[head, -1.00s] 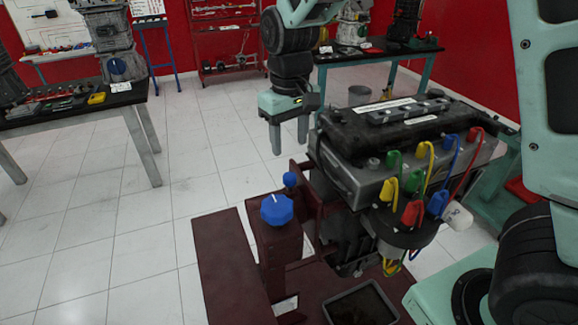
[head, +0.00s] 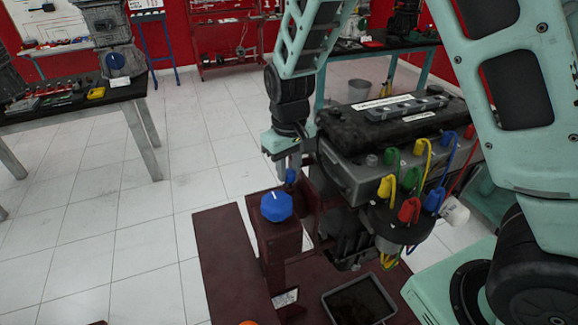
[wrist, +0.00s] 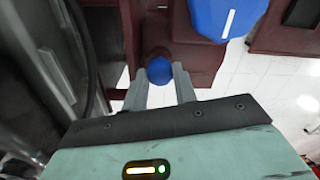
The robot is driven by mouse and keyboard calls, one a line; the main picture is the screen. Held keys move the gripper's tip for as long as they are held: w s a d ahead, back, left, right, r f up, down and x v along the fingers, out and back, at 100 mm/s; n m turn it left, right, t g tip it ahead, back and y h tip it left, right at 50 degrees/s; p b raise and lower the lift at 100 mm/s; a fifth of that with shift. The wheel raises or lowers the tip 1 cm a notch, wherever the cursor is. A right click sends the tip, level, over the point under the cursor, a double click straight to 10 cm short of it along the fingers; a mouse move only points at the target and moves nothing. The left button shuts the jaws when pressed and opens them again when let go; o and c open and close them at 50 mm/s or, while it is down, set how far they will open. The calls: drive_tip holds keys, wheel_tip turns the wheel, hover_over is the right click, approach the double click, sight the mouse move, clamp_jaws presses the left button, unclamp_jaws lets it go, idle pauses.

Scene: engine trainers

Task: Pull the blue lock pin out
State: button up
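The blue lock pin (head: 291,176) shows as a small blue ball knob beside a dark red post of the engine stand. In the wrist view its round head (wrist: 159,67) sits between my two fingertips. My gripper (head: 289,175) is down at the knob, with its fingers drawn in close on both sides of it. My gripper in the wrist view (wrist: 160,76) appears shut on the knob. The pin's shaft is hidden below the knob and the fingers.
A larger blue dial knob (head: 276,206) stands on the post just in front of the pin. The engine (head: 395,145) with coloured cables is close on the right. A tray (head: 358,302) lies on the stand's base. Open tiled floor (head: 120,230) is on the left.

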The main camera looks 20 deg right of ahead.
sight(289, 171)
clamp_jaws()
wheel_tip(289, 171, up, 5)
drive_tip(key=p, duration=0.3)
drive_tip(key=shift+f, duration=0.15)
drive_tip(key=shift+w, duration=0.1)
drive_tip(key=o, duration=0.7)
unclamp_jaws()
drive_tip(key=shift+f, duration=0.1)
wheel_tip(289, 171, up, 18)
drive_tip(key=b, duration=0.3)
drive_tip(key=shift+f, duration=0.25)
